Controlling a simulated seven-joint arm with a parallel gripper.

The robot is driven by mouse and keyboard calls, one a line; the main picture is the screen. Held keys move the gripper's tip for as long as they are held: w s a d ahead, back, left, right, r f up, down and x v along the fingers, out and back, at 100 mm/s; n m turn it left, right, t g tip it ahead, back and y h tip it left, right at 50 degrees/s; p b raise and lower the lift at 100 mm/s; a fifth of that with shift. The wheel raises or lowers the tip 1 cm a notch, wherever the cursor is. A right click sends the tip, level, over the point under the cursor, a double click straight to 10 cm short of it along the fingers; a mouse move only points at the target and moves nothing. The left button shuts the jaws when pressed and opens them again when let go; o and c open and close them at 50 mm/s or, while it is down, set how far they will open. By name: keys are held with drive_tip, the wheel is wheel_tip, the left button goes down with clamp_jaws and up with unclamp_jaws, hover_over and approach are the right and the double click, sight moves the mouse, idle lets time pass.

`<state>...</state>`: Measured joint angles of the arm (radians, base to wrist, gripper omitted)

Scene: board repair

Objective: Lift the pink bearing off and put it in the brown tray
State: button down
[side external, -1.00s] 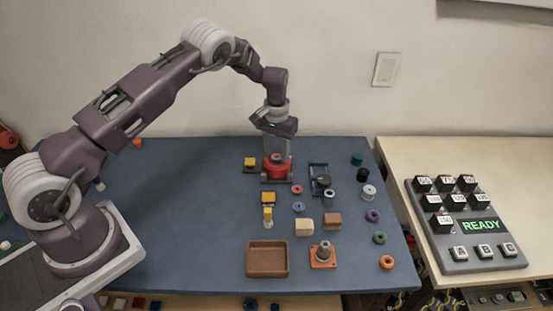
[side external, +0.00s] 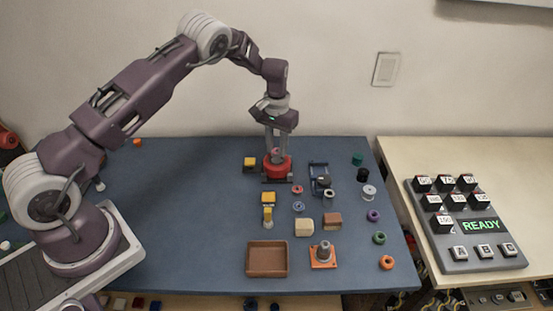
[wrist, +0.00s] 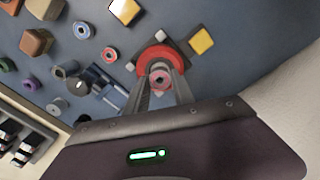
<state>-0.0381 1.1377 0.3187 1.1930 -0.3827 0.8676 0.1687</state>
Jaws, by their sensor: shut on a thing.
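The pink bearing (side external: 276,152) is a small ring between the fingertips of my gripper (side external: 277,153). My gripper is shut on it and holds it just above the red round housing (side external: 279,170). In the wrist view the pink bearing (wrist: 160,79) sits between the fingers (wrist: 160,82), with the red housing (wrist: 155,52) behind it. The fingers partly cover the bearing's sides. The brown tray (side external: 267,273) is empty, at the front of the blue mat; I do not see it in the wrist view.
A yellow block (side external: 250,161) lies left of the housing, and a blue frame (side external: 318,170) stands right. Several blocks and rings lie between the housing and the tray. An orange base with a grey post (side external: 324,253) stands right of the tray. The mat's left side is mostly clear.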

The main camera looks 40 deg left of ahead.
drive_tip(key=shift+r, duration=1.85)
drive_tip(key=s+d+f, duration=0.1)
drive_tip(key=s+d, duration=0.8)
drive_tip(key=d, duration=0.4)
hover_over(268, 262)
drive_tip(key=f, duration=0.2)
wheel_tip(268, 262, down, 8)
drive_tip(key=shift+a+r, duration=0.1)
drive_tip(key=shift+r, duration=0.1)
drive_tip(key=shift+f, duration=0.15)
